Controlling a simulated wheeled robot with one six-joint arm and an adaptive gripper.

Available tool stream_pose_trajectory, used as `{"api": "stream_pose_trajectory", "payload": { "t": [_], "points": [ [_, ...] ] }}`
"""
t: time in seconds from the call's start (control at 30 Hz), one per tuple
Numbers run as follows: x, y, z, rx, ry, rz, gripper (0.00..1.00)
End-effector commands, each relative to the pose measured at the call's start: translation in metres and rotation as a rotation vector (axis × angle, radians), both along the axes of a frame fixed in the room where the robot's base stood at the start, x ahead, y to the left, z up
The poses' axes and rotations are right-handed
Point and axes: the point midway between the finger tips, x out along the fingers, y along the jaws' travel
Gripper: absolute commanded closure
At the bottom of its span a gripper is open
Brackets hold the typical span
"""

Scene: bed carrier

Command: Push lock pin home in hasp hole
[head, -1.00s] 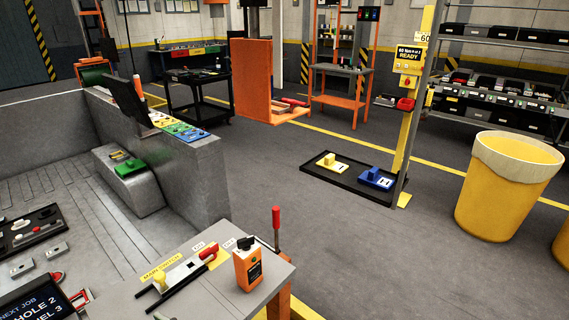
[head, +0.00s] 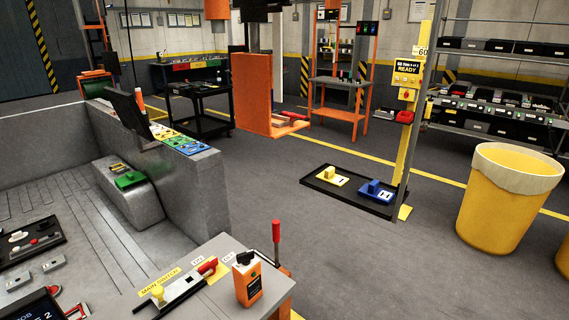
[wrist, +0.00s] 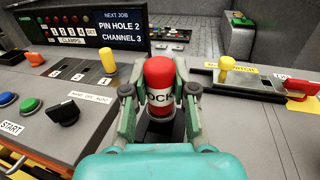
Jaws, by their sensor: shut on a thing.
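The lock pin (wrist: 160,73), a red round-topped cylinder with a white label reading partly "OCK", stands upright in the middle of the wrist view. My gripper (wrist: 159,93) is shut on it, one finger on each side. The pin's lower end is just above or at a dark slot in the grey panel. I cannot tell if it touches or has entered a hole. The hasp hole is hidden behind the pin and fingers. My gripper cannot be made out in the head view.
A yellow knob (wrist: 108,61) stands left of the pin and the main switch's yellow knob (wrist: 226,63) right of it. A black selector (wrist: 64,109) sits near left, and a red handle (wrist: 303,88) at far right. A NEXT JOB screen (wrist: 120,28) stands behind.

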Motion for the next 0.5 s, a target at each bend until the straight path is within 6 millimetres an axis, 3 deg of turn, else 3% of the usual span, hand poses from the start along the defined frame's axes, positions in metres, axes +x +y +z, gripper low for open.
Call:
{"api": "stream_pose_trajectory", "payload": {
  "t": [0.5],
  "points": [
    [0.000,0.000,0.034,0.001,0.000,0.000,1.00]
  ]
}}
